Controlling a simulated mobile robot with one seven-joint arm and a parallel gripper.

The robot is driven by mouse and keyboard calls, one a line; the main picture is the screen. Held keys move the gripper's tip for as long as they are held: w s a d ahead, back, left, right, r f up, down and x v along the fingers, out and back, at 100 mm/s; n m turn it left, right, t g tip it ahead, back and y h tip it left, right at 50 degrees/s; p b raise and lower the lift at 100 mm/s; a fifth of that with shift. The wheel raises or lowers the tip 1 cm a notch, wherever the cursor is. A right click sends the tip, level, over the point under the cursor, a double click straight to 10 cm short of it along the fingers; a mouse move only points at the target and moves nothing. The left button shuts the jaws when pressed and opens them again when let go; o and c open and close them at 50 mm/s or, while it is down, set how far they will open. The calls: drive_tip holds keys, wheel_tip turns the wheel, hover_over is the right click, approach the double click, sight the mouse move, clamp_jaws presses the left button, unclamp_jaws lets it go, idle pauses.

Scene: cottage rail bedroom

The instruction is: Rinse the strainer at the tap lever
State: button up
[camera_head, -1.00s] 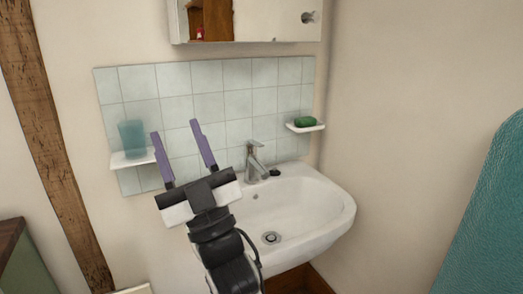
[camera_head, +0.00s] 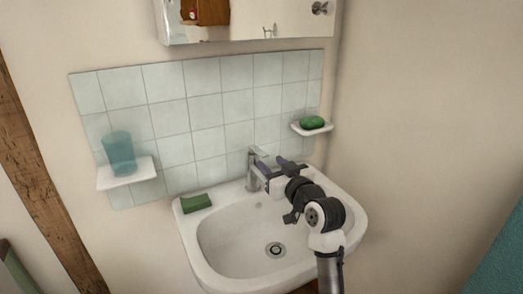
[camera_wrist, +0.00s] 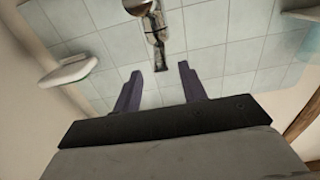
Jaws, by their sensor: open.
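The chrome tap (camera_head: 252,178) stands at the back of the white basin, with its lever (camera_head: 260,153) on top. In the wrist view the tap (camera_wrist: 153,25) appears upside down at the top, its lever end (camera_wrist: 160,60) near the gap between my fingers. My gripper (camera_head: 271,166) is open and empty, its purple fingers beside the tap's right side in the head view; both fingers (camera_wrist: 160,75) show in the wrist view. A round metal drain (camera_head: 275,250) sits in the basin floor. I see no separate loose strainer and cannot tell whether this drain is it.
The basin (camera_head: 205,262) has a green sponge (camera_head: 196,202) on its left back rim. A shelf with a blue cup (camera_head: 119,153) is at left; one with green soap (camera_head: 312,122) is at right. A mirrored cabinet (camera_head: 290,28) hangs above. The basin bowl is clear.

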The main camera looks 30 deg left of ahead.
sight(261, 152)
drive_tip(key=p+x, duration=0.1)
drive_tip(key=x, duration=0.6)
drive_tip(key=shift+d, duration=0.1)
clamp_jaws()
